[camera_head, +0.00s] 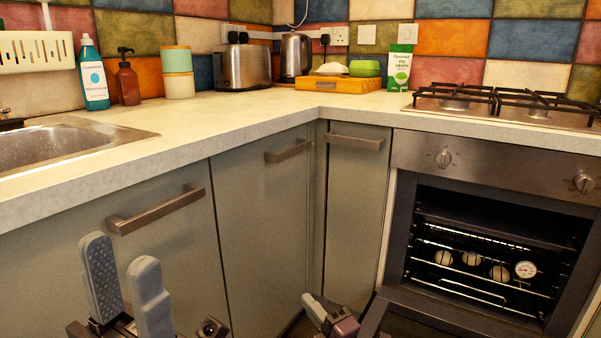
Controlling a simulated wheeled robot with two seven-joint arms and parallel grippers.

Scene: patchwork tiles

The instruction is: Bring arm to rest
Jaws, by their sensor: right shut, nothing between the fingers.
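My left gripper (122,262) is at the lower left, with its two grey ribbed fingers pointing up and apart. It is open with nothing between the fingers, in front of a grey-green cabinet door (170,255). My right gripper (313,308) is low at the bottom centre, in front of the corner cabinets and left of the open oven door. It is shut and empty. Most of both arms is out of view.
The oven (490,265) stands open, with several round items and a dial thermometer (525,270) on its rack. Its lowered door (450,315) juts out at the lower right. Cabinet handles (157,209) protrude below the counter (250,115), which holds bottles, a toaster and a kettle.

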